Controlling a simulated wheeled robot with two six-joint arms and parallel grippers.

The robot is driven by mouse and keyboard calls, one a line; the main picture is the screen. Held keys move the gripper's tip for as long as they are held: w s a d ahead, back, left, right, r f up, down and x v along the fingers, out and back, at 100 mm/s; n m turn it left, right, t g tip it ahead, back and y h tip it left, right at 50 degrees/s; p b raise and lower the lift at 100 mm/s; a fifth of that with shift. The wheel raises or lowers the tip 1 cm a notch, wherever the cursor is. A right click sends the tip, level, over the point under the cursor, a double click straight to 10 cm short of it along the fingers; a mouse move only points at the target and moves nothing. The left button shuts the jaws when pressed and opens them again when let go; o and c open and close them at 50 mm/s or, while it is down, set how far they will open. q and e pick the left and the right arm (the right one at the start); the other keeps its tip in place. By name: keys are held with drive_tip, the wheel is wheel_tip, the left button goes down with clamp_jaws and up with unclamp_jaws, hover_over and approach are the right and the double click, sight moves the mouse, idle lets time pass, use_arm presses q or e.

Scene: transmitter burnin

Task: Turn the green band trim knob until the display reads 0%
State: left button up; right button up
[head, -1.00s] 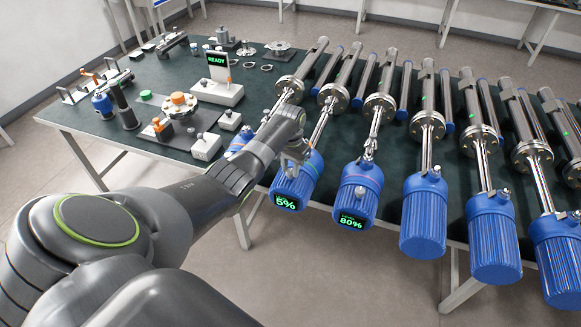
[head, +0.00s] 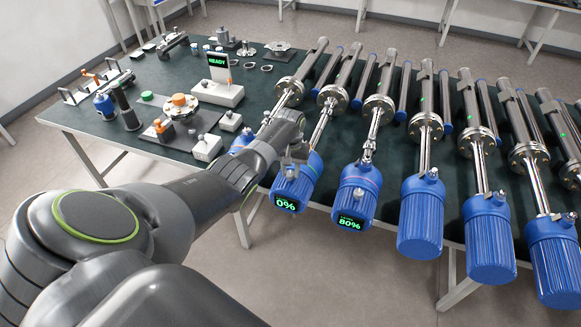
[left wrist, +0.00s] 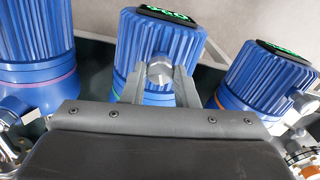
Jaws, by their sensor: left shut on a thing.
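The green band transmitter (head: 308,178) is a blue ribbed housing at the table's front edge. Its display (head: 286,205) reads 0% in the head view. In the left wrist view the same housing (left wrist: 180,42) is in the middle, with a greenish band below the ribs. In the head view the gripper hides most of the knob. My right gripper is not in view.
A pink band transmitter (head: 358,187) reading 80% stands close on the right. An orange band transmitter (head: 243,141) on the left is partly behind my arm. More blue housings (head: 422,215) follow to the right. A READY display (head: 218,65) and small fixtures stand at the back left.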

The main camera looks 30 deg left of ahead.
sight(291, 173)
use_arm(q)
drive_tip(key=shift+r+n, duration=0.1)
drive_tip(key=shift+n, duration=0.5)
drive_tip(key=o, duration=1)
drive_tip(key=shift+r+p, duration=0.35)
wheel_tip(291, 173, up, 17)
drive_tip(key=b, duration=0.2)
drive_tip(key=shift+f+b, duration=0.2)
drive_tip(key=shift+b, duration=0.1)
